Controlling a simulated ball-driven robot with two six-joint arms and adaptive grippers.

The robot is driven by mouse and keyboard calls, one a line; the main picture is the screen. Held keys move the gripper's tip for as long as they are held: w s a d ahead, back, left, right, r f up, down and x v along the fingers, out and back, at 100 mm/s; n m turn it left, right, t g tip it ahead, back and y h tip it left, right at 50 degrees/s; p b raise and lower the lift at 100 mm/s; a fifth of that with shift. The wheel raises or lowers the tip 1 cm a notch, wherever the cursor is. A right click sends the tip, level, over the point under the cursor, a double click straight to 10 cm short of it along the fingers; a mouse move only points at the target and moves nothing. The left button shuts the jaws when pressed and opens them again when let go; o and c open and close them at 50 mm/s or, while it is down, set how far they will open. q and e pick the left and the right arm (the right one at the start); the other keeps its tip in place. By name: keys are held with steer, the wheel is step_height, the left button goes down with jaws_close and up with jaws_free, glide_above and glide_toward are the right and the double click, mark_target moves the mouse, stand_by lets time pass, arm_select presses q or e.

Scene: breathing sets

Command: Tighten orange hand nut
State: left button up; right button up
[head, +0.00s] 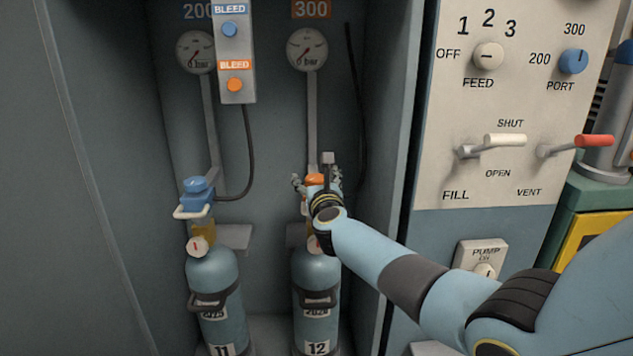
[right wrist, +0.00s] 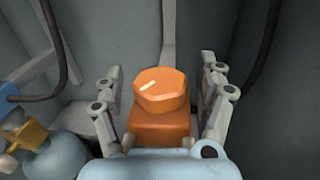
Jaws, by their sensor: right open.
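The orange hand nut (right wrist: 162,90) is faceted, with a white mark on its top, and sits on an orange block (right wrist: 160,128). In the head view the nut (head: 315,179) is above cylinder 12 (head: 316,290), partly hidden by my gripper. My right gripper (head: 317,184) is open, with one finger on each side of the nut. In the right wrist view there are gaps between the fingers (right wrist: 162,85) and the nut. My left gripper is not in view.
A bleed panel (head: 236,55) hangs between two gauges.

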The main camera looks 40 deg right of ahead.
steer(key=v, duration=1.2)
